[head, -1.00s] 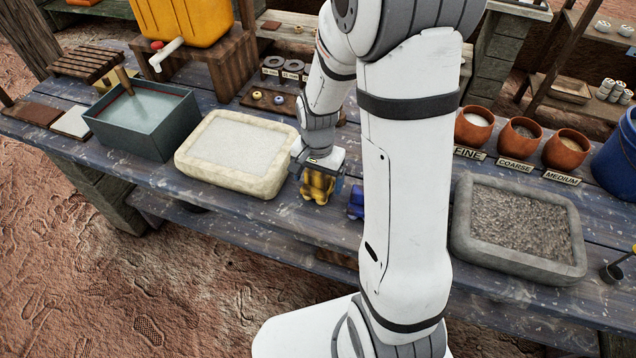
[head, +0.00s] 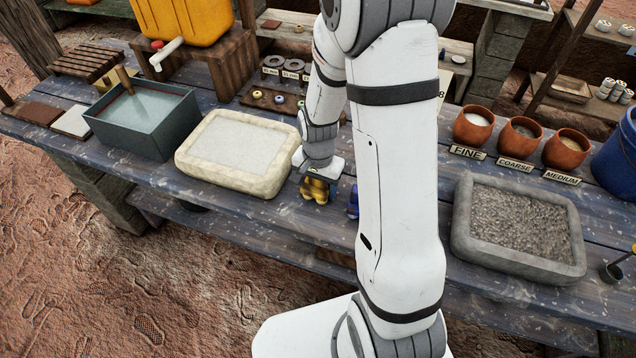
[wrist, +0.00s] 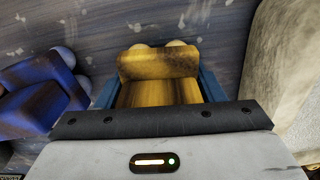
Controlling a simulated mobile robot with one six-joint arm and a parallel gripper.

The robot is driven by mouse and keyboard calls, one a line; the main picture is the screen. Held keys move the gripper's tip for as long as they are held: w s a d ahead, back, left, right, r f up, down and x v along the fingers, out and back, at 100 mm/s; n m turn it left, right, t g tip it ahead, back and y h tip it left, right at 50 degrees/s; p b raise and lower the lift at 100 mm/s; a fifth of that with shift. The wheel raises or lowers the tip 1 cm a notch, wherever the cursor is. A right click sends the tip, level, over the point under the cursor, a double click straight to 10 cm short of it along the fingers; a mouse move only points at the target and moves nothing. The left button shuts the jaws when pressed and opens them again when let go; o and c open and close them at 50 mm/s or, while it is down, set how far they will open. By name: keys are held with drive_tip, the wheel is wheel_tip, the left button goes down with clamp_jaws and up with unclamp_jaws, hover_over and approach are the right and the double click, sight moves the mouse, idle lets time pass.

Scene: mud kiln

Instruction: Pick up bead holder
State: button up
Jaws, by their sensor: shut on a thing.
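The yellow-and-brown bead holder (head: 315,189) is at the blue plank bench, just right of the cream stone tray. In the wrist view the yellow holder (wrist: 158,78) sits between the two blue fingers of my gripper (wrist: 158,95). My gripper (head: 320,180) is shut on it from above. A blue holder of similar shape (wrist: 42,90) lies to the left in the wrist view; in the head view only a sliver of it (head: 353,203) shows beside my arm. Whether the yellow holder touches the bench is hard to tell.
A cream tray (head: 187,160) stands close left of my gripper, with a teal water basin (head: 150,137) beyond. A grey gravel tray (head: 462,235) and orange pots (head: 473,128) stand right of my arm. A rack with small rings (head: 257,97) is behind.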

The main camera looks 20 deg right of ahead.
drive_tip(key=c, duration=0.3)
drive_tip(key=shift+r, duration=0.1)
wheel_tip(320, 180, up, 10)
drive_tip(key=shift+f, duration=0.1)
idle(0.4)
drive_tip(key=o, duration=0.5)
drive_tip(key=c, duration=0.3)
